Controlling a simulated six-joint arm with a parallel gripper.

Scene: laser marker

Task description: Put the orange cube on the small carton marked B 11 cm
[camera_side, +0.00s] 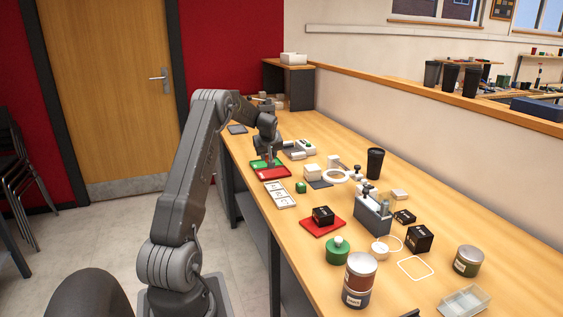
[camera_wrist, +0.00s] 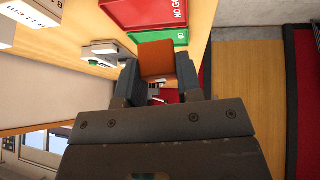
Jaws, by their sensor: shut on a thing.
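The orange cube (camera_wrist: 157,60) is between my gripper's fingers in the wrist view. My gripper (camera_wrist: 158,82) is shut on it. In the side view my gripper (camera_side: 268,150) is over the far part of the bench, above the green and red plates; the cube cannot be made out there. Small dark cartons stand nearer the camera: one (camera_side: 323,216) on a red mat, one (camera_side: 419,238) to its right and a flatter one (camera_side: 404,217) behind. Their markings are too small to read, so I cannot tell which is B 11 cm.
A red NO GO plate (camera_wrist: 145,12) and a green plate (camera_wrist: 160,37) lie below my gripper. A black cup (camera_side: 375,163), a grey holder (camera_side: 372,215), a green round piece (camera_side: 337,251) and stacked tins (camera_side: 359,280) stand along the bench. A clear tray (camera_side: 463,302) is at the front.

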